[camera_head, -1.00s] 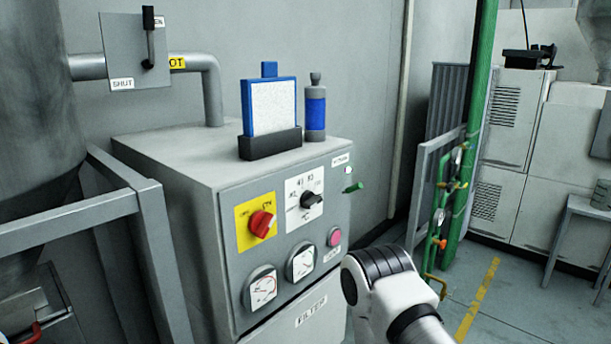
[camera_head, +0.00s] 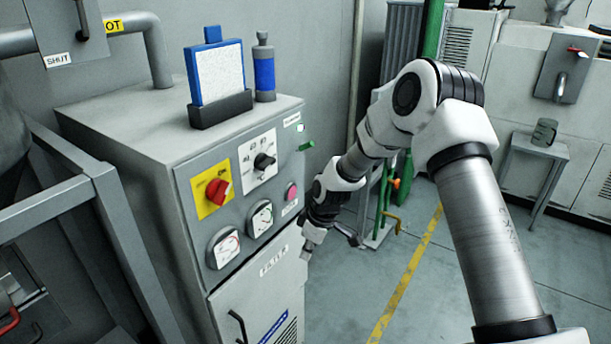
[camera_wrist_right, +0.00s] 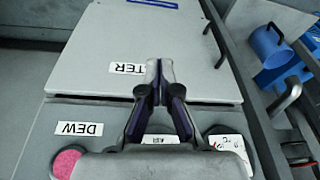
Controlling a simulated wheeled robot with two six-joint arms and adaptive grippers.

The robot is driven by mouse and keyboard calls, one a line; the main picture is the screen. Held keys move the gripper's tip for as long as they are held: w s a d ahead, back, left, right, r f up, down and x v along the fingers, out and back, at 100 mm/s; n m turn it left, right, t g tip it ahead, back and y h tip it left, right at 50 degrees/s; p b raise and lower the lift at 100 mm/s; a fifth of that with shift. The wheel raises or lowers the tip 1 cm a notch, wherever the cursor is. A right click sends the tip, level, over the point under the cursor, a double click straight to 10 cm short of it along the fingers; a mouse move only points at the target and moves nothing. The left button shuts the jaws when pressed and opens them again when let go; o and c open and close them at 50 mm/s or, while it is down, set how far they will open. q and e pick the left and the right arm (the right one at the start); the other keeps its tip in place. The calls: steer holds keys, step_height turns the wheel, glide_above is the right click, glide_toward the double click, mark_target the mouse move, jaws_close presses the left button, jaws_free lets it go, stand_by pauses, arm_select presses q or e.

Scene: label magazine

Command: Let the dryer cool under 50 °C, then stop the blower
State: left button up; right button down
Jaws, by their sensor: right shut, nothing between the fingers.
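The grey dryer cabinet (camera_head: 150,150) carries a red rotary switch (camera_head: 218,191) on a yellow plate, a black selector knob (camera_head: 263,161) on a white scale plate and a pink button (camera_head: 291,193). Two round gauges sit below: a left gauge (camera_head: 223,248) with red marking and a right gauge (camera_head: 260,219). In the right wrist view the gauge with a °C mark (camera_wrist_right: 228,142) is partly covered; its needle is unreadable. My right gripper (camera_head: 306,253) is shut and empty, in front of the cabinet below the pink button. It also shows in the right wrist view (camera_wrist_right: 158,75). My left gripper is out of view.
A blue-framed white panel (camera_head: 217,75) and a blue bottle (camera_head: 264,70) stand on the cabinet top. A green peg (camera_head: 306,146) sticks out at its right edge. A grey frame (camera_head: 60,200) stands left. Floor right of the cabinet is open around the yellow line (camera_head: 405,275).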

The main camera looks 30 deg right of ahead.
steer(key=w+d+r+t+p, duration=0.1)
steer(key=w+d+r+p, duration=0.15)
steer(key=r, duration=0.65)
steer(key=w+d+r+t+p, duration=0.1)
steer(key=w+d+r+t, duration=0.2)
steer(key=r, duration=0.7)
steer(key=t+p, duration=0.1)
steer(key=p, duration=0.1)
glide_toward(306, 144)
steer(key=shift+d+r+m+y, duration=0.15)
steer(key=shift+d+r+y, duration=0.05)
steer(key=shift+r, duration=0.4)
steer(key=shift+d+r+m+y, duration=0.15)
steer(key=shift+r+y, duration=0.05)
steer(key=shift+r, duration=0.35)
steer(key=shift+f, duration=0.15)
steer(key=p+x, duration=0.1)
steer(key=x, duration=0.8)
steer(key=shift+w+a+f, duration=0.1)
steer(key=shift+w, duration=0.25)
